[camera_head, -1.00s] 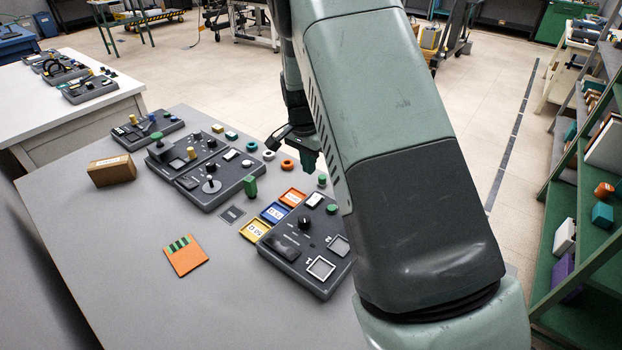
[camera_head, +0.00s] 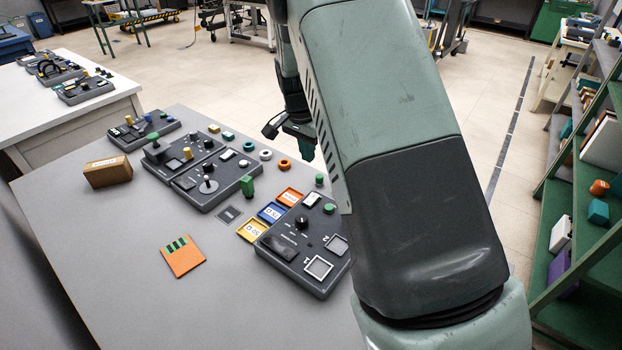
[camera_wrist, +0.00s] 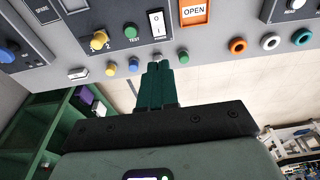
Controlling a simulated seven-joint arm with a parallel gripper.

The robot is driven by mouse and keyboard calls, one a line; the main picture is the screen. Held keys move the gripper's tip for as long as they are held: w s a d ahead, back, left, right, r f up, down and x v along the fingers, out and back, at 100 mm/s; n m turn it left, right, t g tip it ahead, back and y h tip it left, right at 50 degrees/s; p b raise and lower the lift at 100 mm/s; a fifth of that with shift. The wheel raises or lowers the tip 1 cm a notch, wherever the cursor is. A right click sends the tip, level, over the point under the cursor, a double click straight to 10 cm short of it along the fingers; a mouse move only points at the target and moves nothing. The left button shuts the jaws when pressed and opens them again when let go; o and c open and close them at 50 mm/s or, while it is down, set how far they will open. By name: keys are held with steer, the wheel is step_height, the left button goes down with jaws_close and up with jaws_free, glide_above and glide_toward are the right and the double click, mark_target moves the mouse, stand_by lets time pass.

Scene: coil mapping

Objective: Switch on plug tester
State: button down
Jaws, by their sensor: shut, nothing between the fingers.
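The plug tester, as I take it, is the dark panel (camera_head: 283,252) at the table's right edge in the head view, with a black knob, a green button and two square sockets. Its white rocker switch (camera_head: 311,200) is near the far edge. In the wrist view a white rocker (camera_wrist: 157,22) marked I and O sits beside a green TEST button (camera_wrist: 131,31). I cannot tell which way it is pressed. My gripper (camera_head: 306,156) is shut and empty beyond the panel, apart from it. In the wrist view its fingertips (camera_wrist: 157,66) point toward the rocker.
Orange, blue and yellow trays (camera_head: 272,213) line the panel's left side. Other panels (camera_head: 208,182) and a cardboard box (camera_head: 107,172) stand farther left. Several small coloured pieces lie along the table edge near my fingertips, including a green one (camera_wrist: 183,55). The table's front is mostly clear.

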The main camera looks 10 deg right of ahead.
mark_target(314, 195)
steer(key=f, duration=0.4)
steer(key=w+d+f, duration=0.1)
steer(key=f, duration=0.8)
steer(key=shift+w+d+f, duration=0.3)
steer(key=shift+f, duration=0.1)
